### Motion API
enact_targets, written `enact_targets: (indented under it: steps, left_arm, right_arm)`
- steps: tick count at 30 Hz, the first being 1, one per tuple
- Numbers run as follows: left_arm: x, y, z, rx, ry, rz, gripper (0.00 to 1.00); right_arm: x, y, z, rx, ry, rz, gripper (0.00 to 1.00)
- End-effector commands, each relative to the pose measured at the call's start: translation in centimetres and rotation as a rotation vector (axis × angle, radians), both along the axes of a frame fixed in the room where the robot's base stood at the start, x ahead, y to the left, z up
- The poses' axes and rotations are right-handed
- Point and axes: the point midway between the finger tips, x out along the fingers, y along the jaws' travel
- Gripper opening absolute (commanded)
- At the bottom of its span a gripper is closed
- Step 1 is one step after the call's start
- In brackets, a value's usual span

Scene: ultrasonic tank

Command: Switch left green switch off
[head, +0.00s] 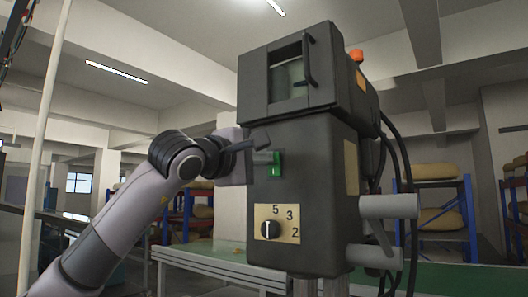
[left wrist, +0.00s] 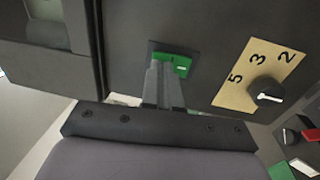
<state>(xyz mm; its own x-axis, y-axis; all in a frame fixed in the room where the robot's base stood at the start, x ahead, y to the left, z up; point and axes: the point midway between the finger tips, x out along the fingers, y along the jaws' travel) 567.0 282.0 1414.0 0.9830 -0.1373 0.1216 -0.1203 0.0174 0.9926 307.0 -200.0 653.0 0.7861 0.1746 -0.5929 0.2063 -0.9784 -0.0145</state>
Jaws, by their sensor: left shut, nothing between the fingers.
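The left green switch (head: 275,164) is on the front face of a dark grey machine (head: 308,200), above a dial plate. In the left wrist view the green switch (left wrist: 178,64) sits just beyond my fingertips. My left gripper (head: 268,158) is shut and empty, its fingertips at the left side of the switch. In the left wrist view the closed fingers of my left gripper (left wrist: 163,66) overlap the switch's lower left part. I cannot tell whether they touch it. My right gripper is not in view.
A black knob (head: 270,230) on a beige plate marked 5, 3, 2 is below the switch. A windowed door (head: 290,75) with a handle is above. A red switch (left wrist: 308,134) shows at the right in the left wrist view. A green-topped table (head: 215,256) stands behind.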

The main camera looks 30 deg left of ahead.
Motion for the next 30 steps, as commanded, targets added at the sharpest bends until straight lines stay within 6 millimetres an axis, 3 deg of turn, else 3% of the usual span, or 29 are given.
enact_targets:
  steps: [4, 15, 21, 30]
  left_arm:
    - [0.9, -0.2, 0.1, 0.001, 0.000, -0.001, 0.00]
    - [1.0, -0.2, 0.1, 0.001, 0.001, -0.001, 0.00]
    - [1.4, -0.2, 0.8, 0.006, 0.045, 0.000, 0.00]
    - [1.4, -0.2, 0.2, 0.006, 0.044, 0.000, 0.00]
  right_arm:
    - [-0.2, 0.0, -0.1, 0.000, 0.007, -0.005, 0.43]
    - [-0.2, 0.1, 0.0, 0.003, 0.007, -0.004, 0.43]
    - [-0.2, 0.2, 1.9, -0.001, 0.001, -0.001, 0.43]
    - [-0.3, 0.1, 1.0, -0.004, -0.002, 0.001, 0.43]
